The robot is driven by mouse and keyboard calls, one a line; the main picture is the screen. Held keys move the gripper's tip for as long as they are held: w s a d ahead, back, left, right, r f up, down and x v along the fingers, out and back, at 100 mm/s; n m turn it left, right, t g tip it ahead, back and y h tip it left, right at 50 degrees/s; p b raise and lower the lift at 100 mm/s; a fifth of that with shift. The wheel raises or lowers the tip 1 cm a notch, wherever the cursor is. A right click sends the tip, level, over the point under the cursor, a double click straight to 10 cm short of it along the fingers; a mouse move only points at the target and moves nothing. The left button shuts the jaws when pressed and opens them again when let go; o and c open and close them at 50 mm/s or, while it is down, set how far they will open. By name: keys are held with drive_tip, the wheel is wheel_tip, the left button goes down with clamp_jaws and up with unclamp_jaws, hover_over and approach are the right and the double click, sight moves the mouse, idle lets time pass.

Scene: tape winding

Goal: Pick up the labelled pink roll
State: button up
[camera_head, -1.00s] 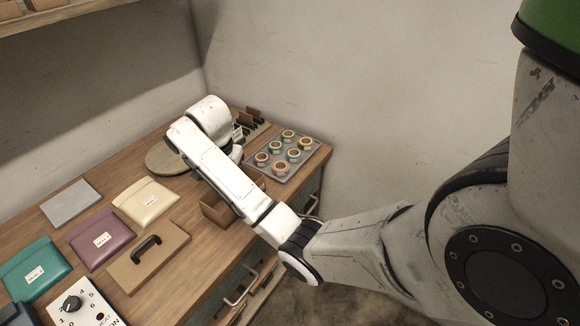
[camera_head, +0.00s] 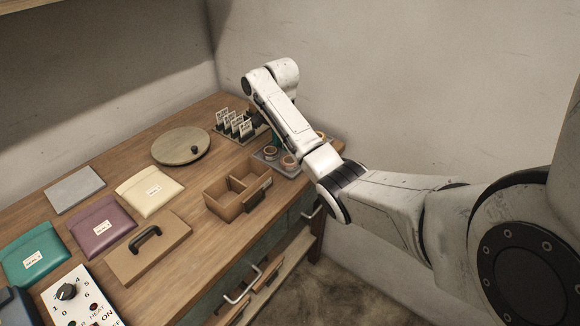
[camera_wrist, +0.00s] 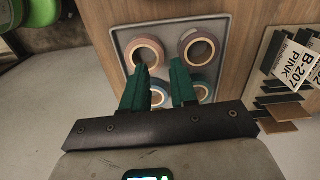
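The grey tray (camera_wrist: 121,38) holds several tape rolls in the wrist view. A pinkish-red roll (camera_wrist: 133,47) is at its upper left and a mauve-pink roll (camera_wrist: 184,44) at its upper right. Bluish rolls are lower, partly hidden by my fingers. No labels on the rolls are readable. My gripper (camera_wrist: 159,66) is open above the tray, its green fingers apart with nothing between them. In the head view my arm covers much of the tray (camera_head: 265,154); a pinkish roll (camera_head: 289,161) shows beside it.
A card reading "B-207 PINK" (camera_wrist: 293,66) stands in a rack right of the tray in the wrist view. In the head view, the card rack (camera_head: 222,132), a round board (camera_head: 172,148) and a divided box (camera_head: 222,206) are left of the tray. A wall stands behind.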

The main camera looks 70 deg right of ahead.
sight(284, 157)
drive_tip(key=shift+s+d+f+p, duration=0.1)
drive_tip(key=shift+f+p, duration=0.15)
drive_tip(key=shift+f, duration=1.15)
drive_tip(key=shift+d+f+p, duration=0.1)
drive_tip(key=shift+f+p, duration=0.1)
drive_tip(key=shift+f, duration=1.15)
clamp_jaws()
